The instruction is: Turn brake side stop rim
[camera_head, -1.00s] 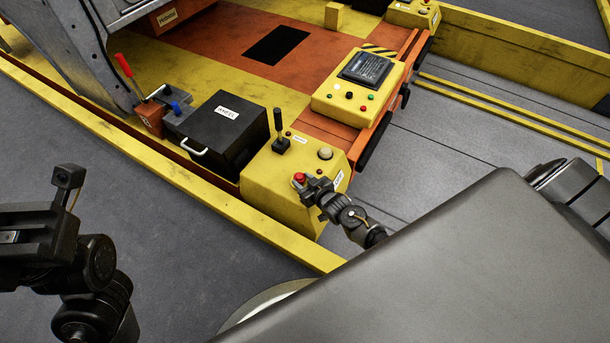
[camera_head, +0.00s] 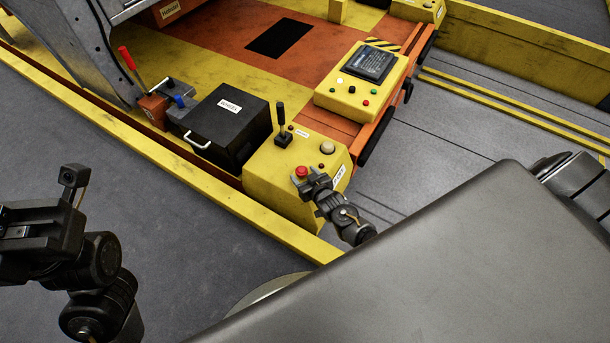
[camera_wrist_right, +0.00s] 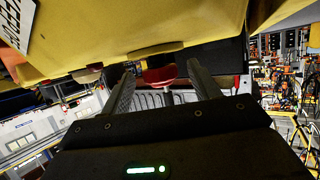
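The red stop knob (camera_head: 301,171) sits on the top of the yellow control box (camera_head: 270,185), at its near corner. My right gripper (camera_head: 310,181) is right beside the knob in the head view. In the right wrist view the red knob (camera_wrist_right: 160,75) shows between the two separated fingers (camera_wrist_right: 162,80), with gaps on both sides. The right gripper is open there. My left gripper (camera_head: 18,228) is at the left edge of the head view, far from the box; its fingers cannot be made out clearly.
The yellow box also carries a black joystick (camera_head: 281,125) and a pale round button (camera_head: 327,147). A black case (camera_head: 228,125) stands left of it. A yellow screen panel (camera_head: 345,98) lies behind. A yellow rail (camera_head: 150,170) runs in front. Grey floor (camera_head: 180,250) is clear.

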